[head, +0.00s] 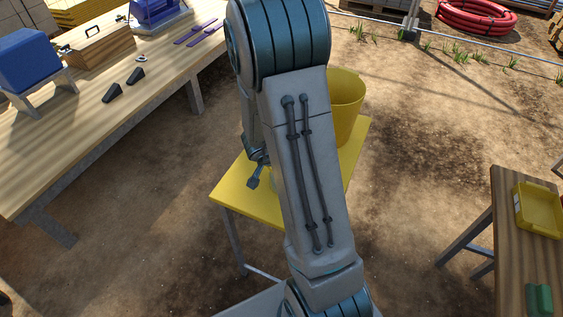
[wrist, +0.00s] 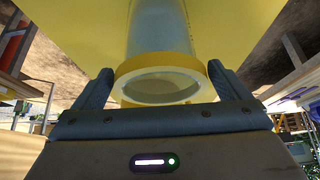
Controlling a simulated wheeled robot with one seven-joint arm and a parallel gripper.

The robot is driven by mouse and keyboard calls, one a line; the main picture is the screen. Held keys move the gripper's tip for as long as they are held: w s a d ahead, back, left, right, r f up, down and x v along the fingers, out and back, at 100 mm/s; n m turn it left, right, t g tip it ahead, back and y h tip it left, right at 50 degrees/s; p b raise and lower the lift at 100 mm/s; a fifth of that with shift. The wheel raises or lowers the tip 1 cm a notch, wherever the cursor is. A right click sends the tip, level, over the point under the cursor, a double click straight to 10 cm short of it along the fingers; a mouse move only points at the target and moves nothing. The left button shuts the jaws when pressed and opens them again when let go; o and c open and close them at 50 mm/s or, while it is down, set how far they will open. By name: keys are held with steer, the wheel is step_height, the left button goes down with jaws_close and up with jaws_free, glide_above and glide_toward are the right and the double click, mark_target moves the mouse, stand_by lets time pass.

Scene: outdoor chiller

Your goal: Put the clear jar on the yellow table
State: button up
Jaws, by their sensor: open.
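The clear jar (wrist: 163,35) has a yellow rim and shows between the two fingers of my gripper (wrist: 164,78) in the wrist view. The fingers are spread, one on each side of its rim, with no clear grip on it. The jar appears to stand on the yellow table (head: 235,199), whose surface also fills the top of the wrist view (wrist: 80,28). In the head view my gripper (head: 254,176) is over the table's left part. My arm hides most of the jar there; a pale sliver beside the arm may be it.
A yellow bucket (head: 345,100) stands on the table's far side, partly behind my arm. A long wooden workbench (head: 60,140) at left holds a blue box, a wooden box and tools. A wooden table (head: 508,235) at right holds a yellow tray (head: 540,228). Dirt ground lies between.

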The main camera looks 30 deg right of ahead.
steer(key=s+a+r+n+t+y+p, duration=0.1)
steer(key=a+r+n+t+y+p, duration=0.15)
steer(key=a+r, duration=0.7)
steer(key=s+a+r+n+t+y+p, duration=0.15)
steer(key=a+r+n+y, duration=0.35)
steer(key=r, duration=0.7)
steer(key=s+d+r+n+g+h, duration=0.1)
steer(key=s+r, duration=0.2)
steer(key=s, duration=0.5)
steer(key=s+d+r+n+g+h, duration=0.1)
steer(key=s+r+n+g, duration=0.1)
steer(key=s, duration=0.6)
steer(key=shift+r+h, duration=0.35)
steer(key=shift+r, duration=0.35)
step_height(320, 180, down, 4)
steer(key=b, duration=0.3)
steer(key=shift+w+r+g, duration=0.1)
steer(key=shift+r+g, duration=0.15)
steer(key=shift+g, duration=0.05)
